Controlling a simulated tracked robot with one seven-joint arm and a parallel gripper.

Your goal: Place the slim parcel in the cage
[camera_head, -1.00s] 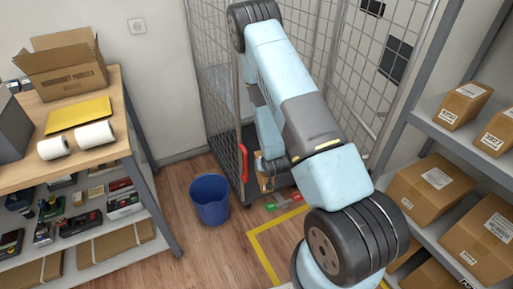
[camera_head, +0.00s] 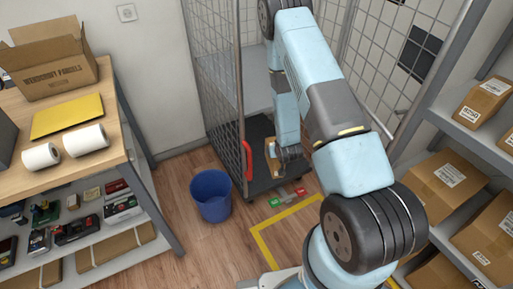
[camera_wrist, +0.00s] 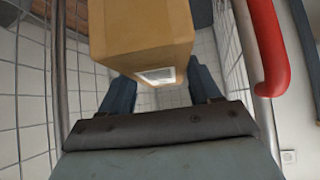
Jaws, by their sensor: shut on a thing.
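My gripper (camera_wrist: 160,92) is shut on the slim parcel, a brown cardboard box (camera_wrist: 140,35) with a white label, held between the dark fingers. In the head view the parcel (camera_head: 272,160) shows as a small brown patch, partly hidden by my arm, at the open front of the cage. The cage (camera_head: 216,85) has grey mesh walls, a dark deck and a red handle (camera_head: 247,160). In the wrist view mesh stands on both sides of the parcel. I cannot tell the parcel's height above the deck.
A blue bin (camera_head: 210,196) stands on the floor left of the cage front. A wooden bench (camera_head: 110,150) is at the left, and a grey shelf (camera_head: 480,155) with several boxes is at the right. Yellow tape (camera_head: 262,250) marks the floor before the cage.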

